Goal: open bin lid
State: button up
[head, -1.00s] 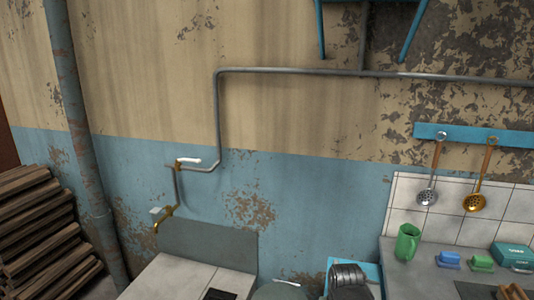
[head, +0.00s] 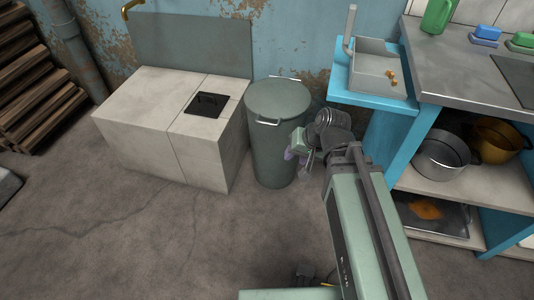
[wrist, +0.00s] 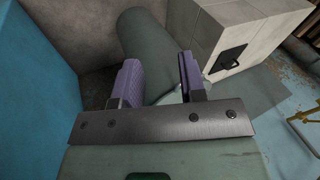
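The bin (head: 272,158) is a grey-green cylinder standing upright on the floor. Its round lid (head: 280,96) is shut on top. A light metal handle (head: 268,122) sits at the lid's front edge, and another metal bar shows at its back. My gripper (head: 290,158) is just right of the bin in the head view, below the lid's height in the picture; whether it touches the bin cannot be told. In the wrist view my gripper (wrist: 159,70) has its two purple fingers apart, with the bin (wrist: 146,38) beyond them. Nothing is seen held between them.
A pale tiled block (head: 145,125) with a black hatch (head: 207,104) stands left of the bin. A blue-framed counter (head: 395,150) with a sink (head: 375,75) and pots stands right. Stacked wood (head: 30,80) is at far left.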

jog(key=w+a+f+m+t+y+b, duration=0.2)
jog(key=w+a+f+b, duration=0.1)
jog(key=f+b, duration=0.4)
jog(key=w+a+f+m+t+y+b, duration=0.2)
jog(key=w+f+t+b, duration=0.1)
jog(key=f+b, duration=0.4)
jog(key=m+t, duration=0.7)
jog(key=m, duration=0.2)
send_near(267, 124)
jog(key=b+x, duration=0.2)
jog(key=x, duration=0.8)
jog(key=shift+w+f, duration=0.2)
jog(key=shift+w, duration=0.05)
grip_shut()
